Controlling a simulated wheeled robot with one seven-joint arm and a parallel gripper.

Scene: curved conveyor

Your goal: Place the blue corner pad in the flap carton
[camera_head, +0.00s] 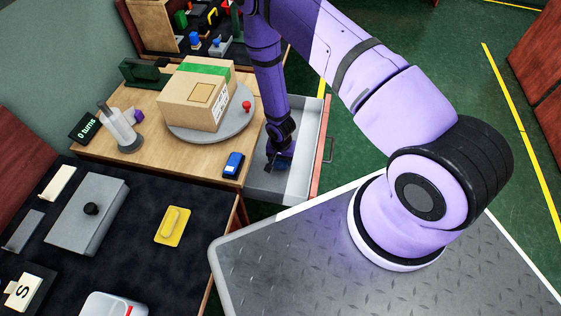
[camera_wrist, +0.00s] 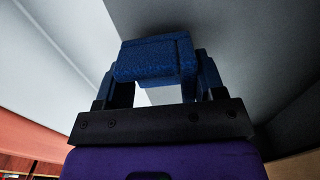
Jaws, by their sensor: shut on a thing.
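The blue corner pad (camera_wrist: 155,58) is a blue, rough-surfaced block held between my fingers in the wrist view. My gripper (camera_head: 279,160) is shut on it, pointing down inside the open drawer (camera_head: 305,150) at the right side of the wooden table. In the head view the pad is mostly hidden by my gripper. A brown carton (camera_head: 187,101) with green tape across its top and a label on its side stands on a round grey turntable (camera_head: 215,132), left of my gripper. No raised flap is visible on it.
A red knob (camera_head: 246,106) stands on the turntable's right edge. A blue-and-black device (camera_head: 233,165) lies on the table front. A grey cylinder tool (camera_head: 121,130) and a "0 turns" display (camera_head: 85,127) are at left. A dark bench (camera_head: 140,220) holds a yellow piece (camera_head: 173,225).

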